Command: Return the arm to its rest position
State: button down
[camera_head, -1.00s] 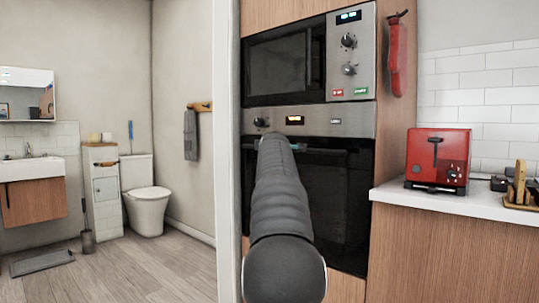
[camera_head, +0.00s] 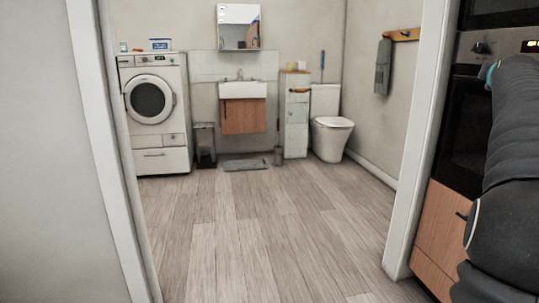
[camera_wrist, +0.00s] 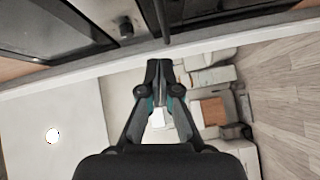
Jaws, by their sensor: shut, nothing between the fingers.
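My gripper (camera_wrist: 159,68) shows in the wrist view, with its dark fingers together and nothing between them. Beyond it the wrist view shows the bathroom turned on its side, with the door frame crossing above. In the head view my dark arm is at the right edge, in front of the oven (camera_head: 462,135). The gripper itself is hidden behind the arm in the head view.
A doorway opens onto a bathroom with a washing machine (camera_head: 154,112), a sink cabinet (camera_head: 243,115) and a toilet (camera_head: 331,135). Its right door frame (camera_head: 416,140) stands close to my arm. The wood floor (camera_head: 265,220) ahead is clear.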

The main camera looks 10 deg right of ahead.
notch_tip(320, 180, down, 15)
jog(key=a+m+g+y, duration=0.3)
jog(key=m+y, duration=0.1)
jog(key=m, duration=0.2)
jog(key=s+a+f+m+g+y, duration=0.2)
jog(key=s+a+f+m+y, duration=0.15)
jog(key=a+f, duration=0.75)
jog(key=s+a+f+y+p, duration=0.1)
jog(key=s+a+f, duration=0.2)
jog(key=s+a, duration=0.5)
jog(key=s+a+f+n+g+y+p, duration=0.1)
jog(key=s+a, duration=0.7)
jog(key=a, duration=0.9)
jog(key=s+a+f+n+g+y+p, duration=0.1)
jog(key=s+a+f, duration=0.4)
jog(key=a, duration=0.8)
jog(key=s+y+p, duration=0.1)
jog(key=s, duration=0.2)
jog(key=shift+f+p, duration=0.3)
jog(key=shift+p, duration=0.05)
jog(key=shift+d+y, duration=0.15)
jog(key=shift+y, duration=0.1)
